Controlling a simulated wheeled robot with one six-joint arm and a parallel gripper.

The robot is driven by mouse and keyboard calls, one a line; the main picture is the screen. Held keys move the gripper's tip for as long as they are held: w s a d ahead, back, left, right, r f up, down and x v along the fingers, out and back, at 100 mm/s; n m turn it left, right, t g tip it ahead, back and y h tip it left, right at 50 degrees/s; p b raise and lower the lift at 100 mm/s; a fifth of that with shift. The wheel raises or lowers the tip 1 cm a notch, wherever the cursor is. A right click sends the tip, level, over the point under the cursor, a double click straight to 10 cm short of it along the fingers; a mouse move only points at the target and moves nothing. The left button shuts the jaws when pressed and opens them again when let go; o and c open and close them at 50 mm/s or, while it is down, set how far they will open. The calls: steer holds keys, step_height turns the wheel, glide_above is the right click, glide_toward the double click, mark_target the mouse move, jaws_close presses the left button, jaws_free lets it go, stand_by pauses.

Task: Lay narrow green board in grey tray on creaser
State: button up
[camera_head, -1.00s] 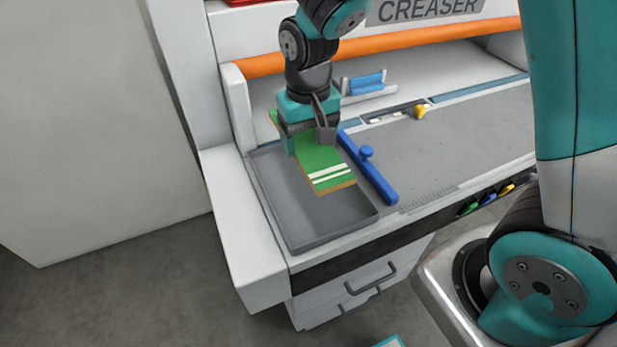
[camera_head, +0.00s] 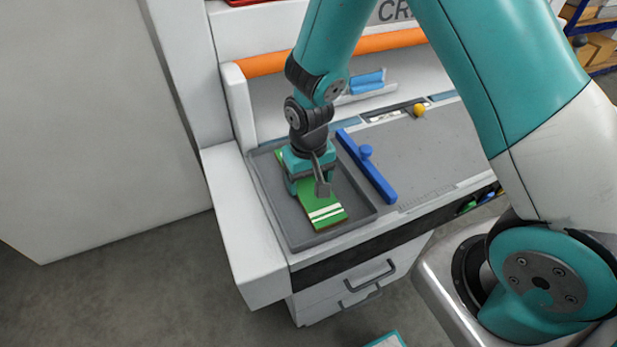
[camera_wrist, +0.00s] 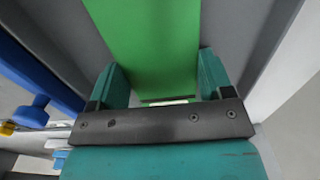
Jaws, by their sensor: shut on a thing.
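The narrow green board (camera_head: 322,210) has two white stripes near its front end. It is over the grey tray (camera_head: 276,208) on the creaser (camera_head: 246,240), inside the tray's outline and slightly slanted. I cannot tell whether it touches the tray floor. My gripper (camera_head: 309,188) points down and is shut on the board's middle part. In the wrist view the green board (camera_wrist: 155,45) runs between my two teal fingers (camera_wrist: 160,85). My gripper hides part of the board.
A blue bar with a knob (camera_head: 368,168) lies just right of the tray. An orange roller (camera_head: 385,42) spans the back of the creaser. A yellow knob (camera_head: 419,110) and a blue block (camera_head: 367,82) are further back. The grey bed right of the bar is clear.

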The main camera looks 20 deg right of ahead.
mark_target(309, 184)
steer(key=shift+f, duration=0.2)
steer(key=o, duration=1)
steer(key=shift+r, duration=0.15)
step_height(309, 184, up, 13)
steer(key=b, duration=0.2)
steer(key=s+a+r+n+y, duration=0.2)
steer(key=s+r, duration=0.3)
steer(key=s, duration=0.4)
steer(key=s+a+r+n+y, duration=0.2)
steer(key=s+r+n, duration=0.3)
steer(key=s, duration=0.4)
steer(key=shift+s+a+r, duration=0.3)
steer(key=shift+a+r, duration=0.05)
steer(key=shift+r, duration=0.1)
